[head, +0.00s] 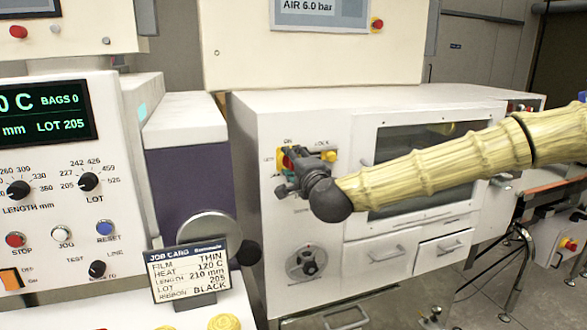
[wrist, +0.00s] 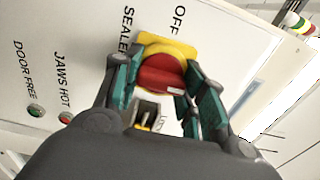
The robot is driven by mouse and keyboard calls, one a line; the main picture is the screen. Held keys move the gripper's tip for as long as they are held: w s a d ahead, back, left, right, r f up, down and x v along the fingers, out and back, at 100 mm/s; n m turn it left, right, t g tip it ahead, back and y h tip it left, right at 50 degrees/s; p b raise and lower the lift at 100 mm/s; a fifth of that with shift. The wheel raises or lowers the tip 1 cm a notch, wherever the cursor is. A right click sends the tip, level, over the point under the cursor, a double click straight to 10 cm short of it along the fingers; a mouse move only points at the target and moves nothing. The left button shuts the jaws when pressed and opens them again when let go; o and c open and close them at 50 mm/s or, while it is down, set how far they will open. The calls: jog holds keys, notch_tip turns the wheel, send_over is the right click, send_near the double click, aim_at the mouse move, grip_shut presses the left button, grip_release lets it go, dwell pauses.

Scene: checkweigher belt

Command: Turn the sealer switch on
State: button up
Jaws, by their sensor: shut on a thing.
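The sealer switch is a red rotary knob on a yellow plate (wrist: 168,46), mounted on the white cabinet panel. The red knob (wrist: 160,74) shows between my fingers in the wrist view, with a small pale mark near its lower right edge. The words "OFF" and "SEALER" are printed beside the plate. My gripper (wrist: 157,88) is shut on the knob, one dark green finger on each side. In the head view my gripper (head: 287,172) is at the cabinet's upper left and covers most of the switch. I cannot tell which position the knob points to.
A yellow fitting (head: 329,156) sits just right of the switch under a "LOCK" label. A round dial (head: 306,263) is below it. Indicator lamps (wrist: 65,118) marked "JAWS HOT" and "DOOR FREE" are nearby. A job card (head: 188,272) stands at the front left.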

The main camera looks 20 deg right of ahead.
dwell(0.3)
jog(key=o, duration=1)
jog(key=shift+d, duration=0.1)
jog(key=shift+o, duration=0.2)
jog(key=shift+s, duration=0.1)
jog(key=s, duration=1.1)
jog(key=shift+s+d, duration=0.2)
jog(key=shift+s, duration=0.2)
